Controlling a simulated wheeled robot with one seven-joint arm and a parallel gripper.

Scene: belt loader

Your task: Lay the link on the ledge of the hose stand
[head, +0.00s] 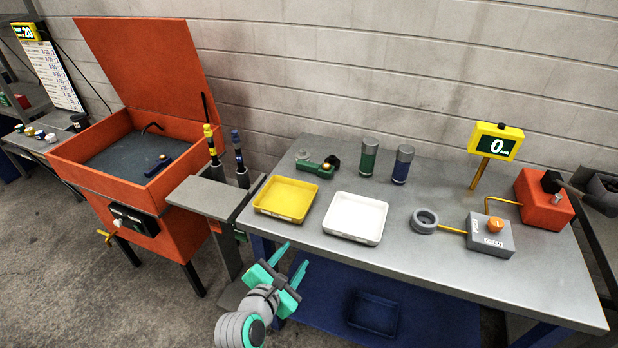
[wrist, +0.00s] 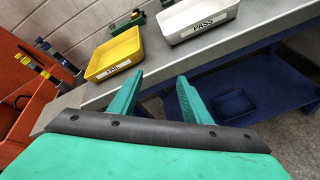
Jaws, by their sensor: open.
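My gripper (head: 296,254) is open and empty, in front of the near edge of the grey table. In the wrist view its two teal fingers (wrist: 160,78) stand apart with nothing between them. The hose stand (head: 212,196) is grey with a flat ledge, left of the table; two dark hose ends with yellow and blue bands stand upright behind the ledge. The ledge looks bare. A small dark blue piece (head: 158,166) lies in the orange basin. A green piece with a brass-coloured part (head: 318,168) lies at the table's back left. I cannot tell which is the link.
The orange basin (head: 80,178) has its lid raised. A yellow tray (head: 260,207) and a white tray (head: 330,230) lie on the table, both empty. Green and blue cylinders (head: 369,157) stand behind. A grey ring (head: 424,221) and button box (head: 490,238) are at right.

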